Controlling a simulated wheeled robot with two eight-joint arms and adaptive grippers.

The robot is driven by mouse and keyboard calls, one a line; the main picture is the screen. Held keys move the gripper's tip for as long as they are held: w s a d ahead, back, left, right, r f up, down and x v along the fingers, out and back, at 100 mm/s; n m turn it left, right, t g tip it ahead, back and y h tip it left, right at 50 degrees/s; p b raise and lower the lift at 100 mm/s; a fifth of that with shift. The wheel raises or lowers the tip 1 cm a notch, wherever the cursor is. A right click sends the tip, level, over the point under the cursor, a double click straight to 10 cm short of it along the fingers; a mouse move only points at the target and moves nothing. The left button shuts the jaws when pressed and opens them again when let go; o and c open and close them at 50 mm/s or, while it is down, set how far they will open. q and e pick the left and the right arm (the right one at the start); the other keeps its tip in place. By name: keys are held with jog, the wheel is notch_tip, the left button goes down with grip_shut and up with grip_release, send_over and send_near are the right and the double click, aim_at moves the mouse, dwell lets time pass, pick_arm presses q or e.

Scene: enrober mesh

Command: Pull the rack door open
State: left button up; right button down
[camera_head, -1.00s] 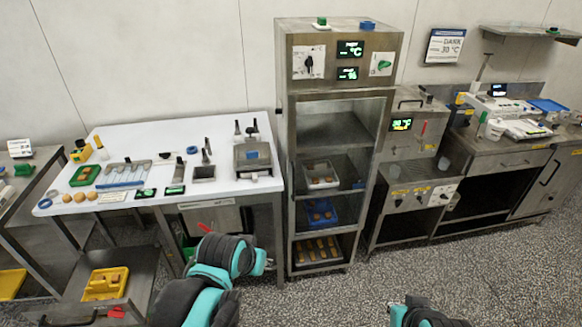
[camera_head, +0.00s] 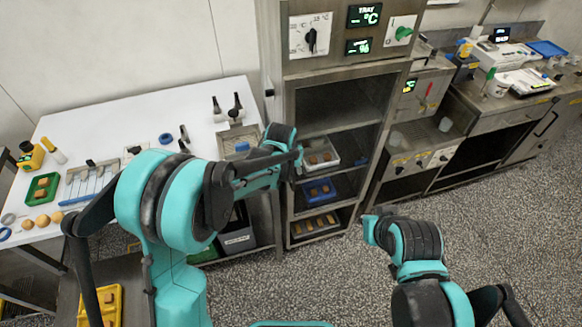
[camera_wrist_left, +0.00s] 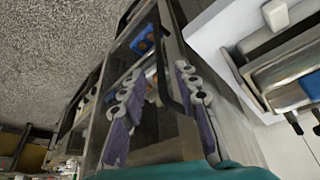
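The rack is a tall steel cabinet; its front door (camera_head: 345,104) looks shut, with shelves visible through it. My left gripper (camera_head: 292,152) is at the door's left edge in the head view. In the left wrist view, its two purple-padded fingers (camera_wrist_left: 152,78) are spread apart, with a dark bar handle (camera_wrist_left: 161,62) between them. I cannot tell whether either finger touches the bar. My right gripper (camera_head: 370,228) is in front of the rack's lower right, above the floor; its fingers are too small to read.
A white table (camera_head: 105,125) with tools and small trays stands left of the rack. A steel unit with knobs (camera_head: 420,160) stands close on its right. Trays sit on the rack's shelves, including a blue one (camera_head: 318,190). The speckled floor (camera_head: 300,285) in front is clear.

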aim_at(293, 171)
pick_arm(q)
jog(key=b+x, duration=0.1)
jog(key=x, duration=0.5)
grip_shut()
